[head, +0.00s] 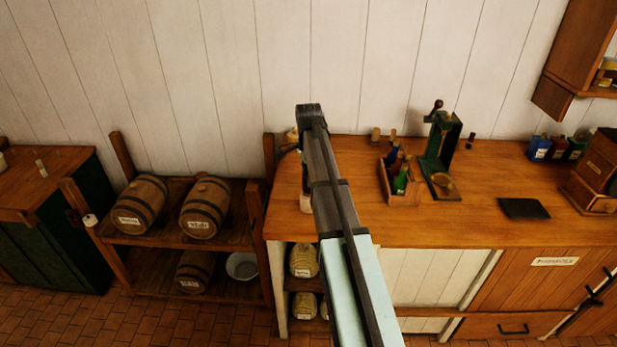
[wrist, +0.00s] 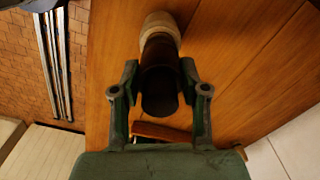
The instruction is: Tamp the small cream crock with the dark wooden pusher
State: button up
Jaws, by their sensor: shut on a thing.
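My gripper (wrist: 159,76) is shut on the dark wooden pusher (wrist: 160,92), a dark round cylinder between its two green fingers in the wrist view. The small cream crock (wrist: 161,22) is just beyond the pusher, at the top middle of that view. The pusher's far end overlaps the crock in the picture. I cannot tell whether it is inside, touching or only above the crock. In the head view my arm covers most of the gripper and the pusher, above the counter's left end.
The wooden counter (head: 470,215) holds a bottle box (head: 404,188), a green press (head: 440,155), a dark slab (head: 524,208) and small tins (head: 540,148). A barrel rack (head: 160,240) stands left of it. The counter's left edge is close to the crock.

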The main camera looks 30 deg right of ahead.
jog(key=shift+r+p, duration=1.65)
jog(key=shift+r, duration=1.4)
